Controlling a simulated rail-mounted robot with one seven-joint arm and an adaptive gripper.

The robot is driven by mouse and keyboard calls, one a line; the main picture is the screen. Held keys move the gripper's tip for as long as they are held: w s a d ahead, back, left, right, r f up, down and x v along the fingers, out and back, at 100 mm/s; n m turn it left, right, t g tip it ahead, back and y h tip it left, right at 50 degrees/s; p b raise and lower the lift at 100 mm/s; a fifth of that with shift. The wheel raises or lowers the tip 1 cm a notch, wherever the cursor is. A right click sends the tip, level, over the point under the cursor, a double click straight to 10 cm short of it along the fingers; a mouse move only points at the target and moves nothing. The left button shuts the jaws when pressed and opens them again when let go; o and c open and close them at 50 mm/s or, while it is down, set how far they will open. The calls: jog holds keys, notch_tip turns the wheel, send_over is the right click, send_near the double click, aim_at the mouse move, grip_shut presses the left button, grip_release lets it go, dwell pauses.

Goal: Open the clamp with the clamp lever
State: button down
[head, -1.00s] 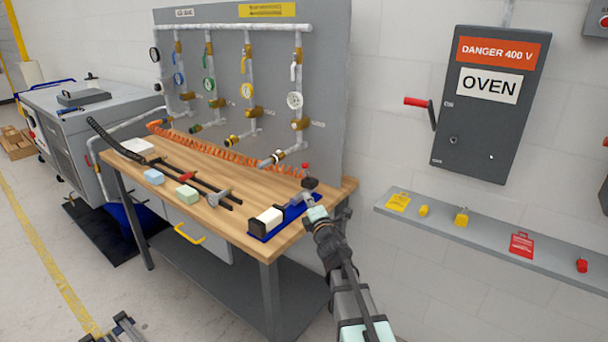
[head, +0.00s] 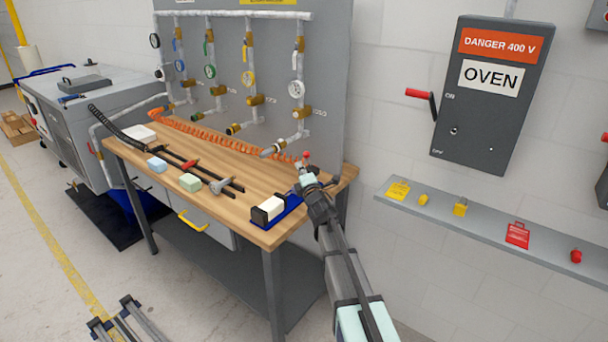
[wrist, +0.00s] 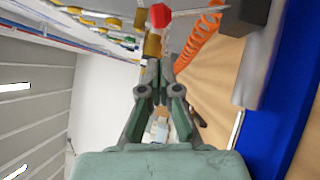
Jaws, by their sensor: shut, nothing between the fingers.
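The clamp has a blue base (head: 290,212) at the right front corner of the wooden bench, with a white block (head: 271,206) on it. Its lever ends in a red knob (head: 306,155) that stands up at the clamp's back end. In the wrist view the red knob (wrist: 160,15) is just beyond my fingertips, and the blue base (wrist: 290,105) runs down the right side. My gripper (head: 303,172) is shut and empty, close below the knob in the head view. It hides part of the lever and clamp; I cannot tell whether it touches them.
An orange coiled hose (head: 225,140) and pipes with valves stand behind. A wall shelf (head: 470,222) and the oven switch box (head: 490,95) are to the right.

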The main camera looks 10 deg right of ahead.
jog(key=shift+w+d+r+p, duration=0.25)
jog(key=shift+w+d+p, duration=0.05)
jog(key=shift+w+d, duration=0.3)
jog(key=shift+w+d+r+p, duration=0.2)
jog(key=shift+w+d+p, duration=0.1)
jog(key=shift+w+d, duration=0.25)
